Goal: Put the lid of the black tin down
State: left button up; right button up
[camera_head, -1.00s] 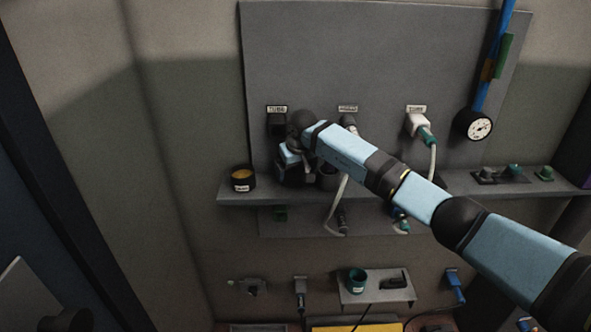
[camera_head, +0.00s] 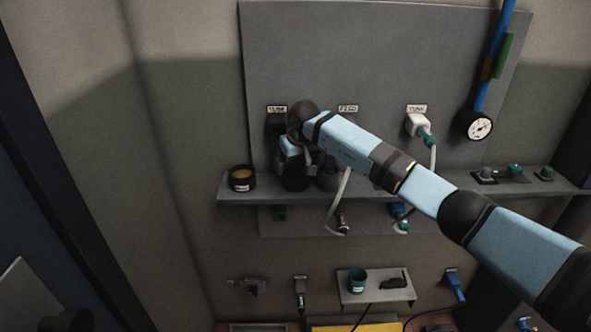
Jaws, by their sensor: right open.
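The black tin (camera_head: 242,180) stands upright on the left end of the grey shelf. Its top is uncovered and shows an amber filling. My right gripper (camera_head: 295,180) is just above the shelf, to the right of the tin and apart from it. It points down and its jaws are open. The dark shapes at its fingertips merge, so I cannot make out the lid or tell whether it lies on the shelf there. My left gripper is not in view.
A dark purplish container (camera_head: 327,180) stands close to the right of my right gripper. A white plug (camera_head: 418,124) with a cable, a gauge (camera_head: 479,125) and switches (camera_head: 514,170) are farther right. A teal cup (camera_head: 357,280) stands on a lower ledge.

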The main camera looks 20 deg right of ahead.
aim_at(300, 180)
jog(key=v, duration=0.8)
jog(key=s+a+f+m+g+y, duration=0.1)
jog(key=s+a+f+m+y, duration=0.2)
jog(key=s+a+f+y, duration=0.35)
jog(key=s+a+f+m+g+y, duration=0.2)
jog(key=s+a+f+m+y, duration=0.15)
jog(key=a, duration=0.55)
jog(key=s+a+f+m+t+y, duration=0.1)
jog(key=s+a+m+t+y, duration=0.5)
jog(key=m, duration=0.9)
jog(key=s+d+f+n+t+h, duration=0.2)
jog(key=s+d+f+n+h, duration=0.4)
jog(key=s+f+n, duration=0.5)
jog(key=s+d+f+n+t+h, duration=0.2)
jog(key=s+d+f+n+h, duration=0.5)
jog(key=s+d+f+n, duration=0.4)
jog(key=s+f, duration=0.1)
jog(key=s, duration=0.4)
jog(key=shift+s+f, duration=0.25)
jog(key=shift+s, duration=0.05)
